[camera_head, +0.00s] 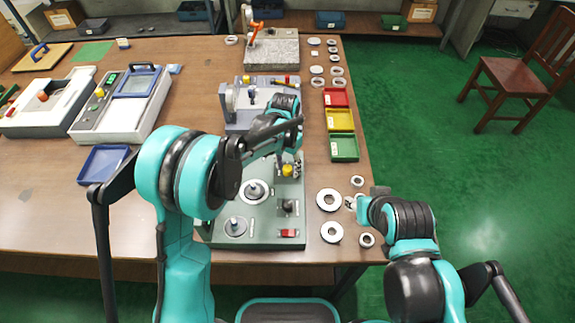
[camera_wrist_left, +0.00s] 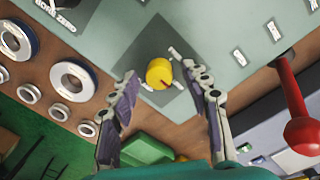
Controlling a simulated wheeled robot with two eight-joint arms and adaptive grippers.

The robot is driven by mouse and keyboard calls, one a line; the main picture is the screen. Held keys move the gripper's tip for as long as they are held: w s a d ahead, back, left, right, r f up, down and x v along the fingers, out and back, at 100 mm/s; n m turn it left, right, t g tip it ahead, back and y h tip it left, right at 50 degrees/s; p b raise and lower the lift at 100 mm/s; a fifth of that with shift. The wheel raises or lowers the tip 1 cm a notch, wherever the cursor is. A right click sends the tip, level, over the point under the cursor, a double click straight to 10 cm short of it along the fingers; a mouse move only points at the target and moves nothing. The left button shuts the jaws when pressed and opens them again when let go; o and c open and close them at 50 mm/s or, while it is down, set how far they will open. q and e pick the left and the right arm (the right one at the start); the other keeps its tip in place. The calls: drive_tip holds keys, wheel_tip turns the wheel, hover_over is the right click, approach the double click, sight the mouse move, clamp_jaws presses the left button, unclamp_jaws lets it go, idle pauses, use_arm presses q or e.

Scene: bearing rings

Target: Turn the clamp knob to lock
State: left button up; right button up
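The clamp knob is a yellow round knob with a small red mark on its face. In the left wrist view the knob (camera_wrist_left: 159,73) sits on a dark diamond-shaped patch of the pale green fixture plate. My left gripper (camera_wrist_left: 160,75) is open, one finger on each side of the knob with gaps showing. In the head view the knob (camera_head: 287,170) is at the fixture's (camera_head: 270,236) back right, partly hidden by my left gripper (camera_head: 289,160). My right gripper (camera_head: 354,203) is low by the rings at the table's right edge; its fingers are too small to read.
A red-handled lever (camera_wrist_left: 302,132) stands right of my fingers in the left wrist view. White rings (camera_head: 329,200) lie right of the fixture. Red, yellow and green trays (camera_head: 344,148) stand behind them. A grey machine (camera_head: 236,122) is behind the fixture. The left front tabletop is clear.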

sight(285, 168)
use_arm(q)
drive_tip(key=shift+r, duration=0.15)
wheel_tip(285, 168, up, 12)
drive_tip(key=shift+w+a, duration=0.15)
drive_tip(key=shift+a, duration=0.05)
idle(0.4)
drive_tip(key=s+a+r+n+t, duration=0.3)
drive_tip(key=s+a+r, duration=0.2)
drive_tip(key=s+a, duration=0.4)
drive_tip(key=s+a+f+n+t, duration=0.3)
drive_tip(key=s+a, duration=0.5)
drive_tip(key=s, duration=0.4)
drive_tip(key=shift+f+n+t, duration=0.35)
drive_tip(key=shift+n+t, duration=0.15)
drive_tip(key=shift+t, duration=0.2)
